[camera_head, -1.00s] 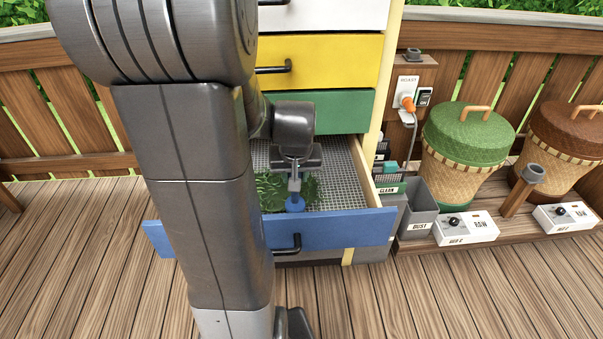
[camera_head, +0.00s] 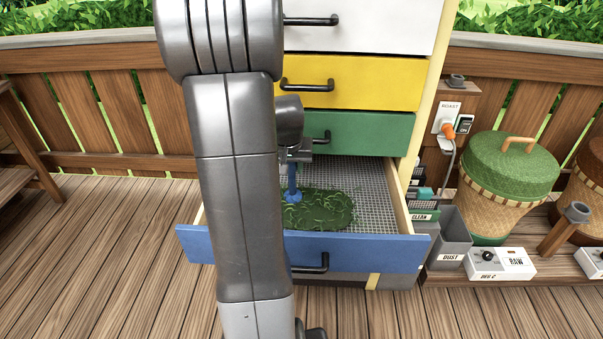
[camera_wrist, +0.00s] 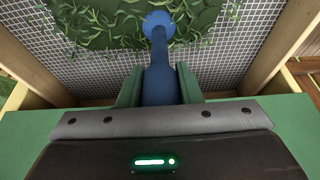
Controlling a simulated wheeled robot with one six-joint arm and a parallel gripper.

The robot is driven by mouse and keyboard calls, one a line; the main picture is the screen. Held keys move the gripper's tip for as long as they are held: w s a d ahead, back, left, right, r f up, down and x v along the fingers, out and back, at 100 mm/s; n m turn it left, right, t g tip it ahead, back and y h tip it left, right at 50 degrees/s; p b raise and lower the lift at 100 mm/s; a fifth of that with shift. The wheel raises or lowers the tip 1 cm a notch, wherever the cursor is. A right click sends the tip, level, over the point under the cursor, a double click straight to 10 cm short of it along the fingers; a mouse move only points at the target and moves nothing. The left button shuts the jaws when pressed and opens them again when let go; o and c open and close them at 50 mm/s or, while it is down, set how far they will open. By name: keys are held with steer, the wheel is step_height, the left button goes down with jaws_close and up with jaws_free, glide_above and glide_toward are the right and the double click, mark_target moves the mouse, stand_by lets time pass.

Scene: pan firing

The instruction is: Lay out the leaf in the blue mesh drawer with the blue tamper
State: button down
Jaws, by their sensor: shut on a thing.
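The blue drawer (camera_head: 390,250) is pulled out at the bottom of the cabinet, with a grey mesh floor. A patch of green leaf (camera_head: 325,208) lies on the mesh with bare mesh to its right; it also shows in the wrist view (camera_wrist: 95,22). My gripper (camera_wrist: 160,88) is shut on the blue tamper (camera_wrist: 158,58) by its handle. In the head view the tamper (camera_head: 292,190) stands upright over the left part of the leaf, its round foot at or just above it; contact cannot be told. My arm hides the drawer's left part.
A closed green drawer (camera_head: 370,135) sits right above the open one, with yellow (camera_head: 370,85) and white (camera_head: 390,25) drawers higher. A dust bin (camera_head: 452,240), a green-lidded basket (camera_head: 510,165) and a raw switch box (camera_head: 500,263) stand to the right. Deck is clear in front.

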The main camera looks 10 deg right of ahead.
steer(key=shift+w+a, duration=0.4)
steer(key=shift+w, duration=0.25)
steer(key=shift+s+a+f, duration=0.15)
steer(key=shift+s, duration=0.15)
steer(key=s+a+b, duration=0.3)
steer(key=s, duration=0.9)
steer(key=w+a, duration=0.7)
steer(key=w, duration=0.2)
step_height(320, 180, up, 11)
steer(key=p, duration=0.7)
steer(key=shift+d+p, duration=0.3)
steer(key=shift+p, duration=0.1)
steer(key=shift+s, duration=0.1)
